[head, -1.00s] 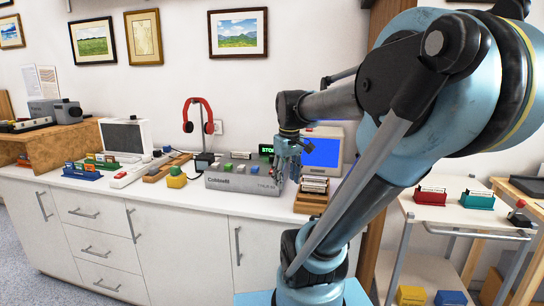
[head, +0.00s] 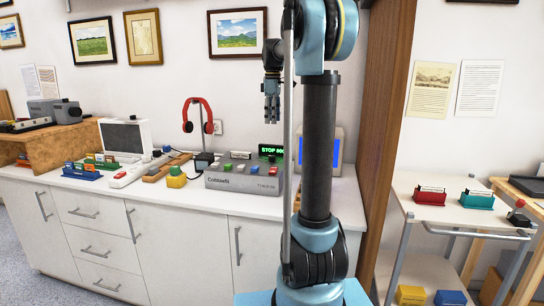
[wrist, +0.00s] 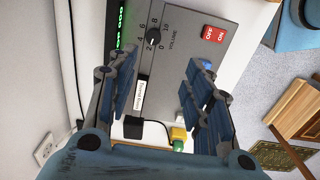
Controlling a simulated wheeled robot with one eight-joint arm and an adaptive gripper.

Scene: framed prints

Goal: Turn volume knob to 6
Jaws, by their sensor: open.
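The volume knob (wrist: 153,37) is small and black on a grey panel in the wrist view, with a number scale around it and the word VOLUME beside it. Its pointer is too small to read surely. The panel belongs to the grey Cobblebit box (head: 226,181) on the counter; the knob cannot be made out in the head view. My gripper (head: 271,118) points down, well above the box's right part. In the wrist view my gripper (wrist: 164,78) is open and empty, its fingers apart, with the knob beyond the fingertips.
A red ON/OFF switch (wrist: 214,34) is near the knob. A green-lit display (head: 271,150) and a monitor (head: 336,150) stand behind the box. A yellow block (head: 176,180) and red headphones (head: 209,116) are to the left. The air around my gripper is clear.

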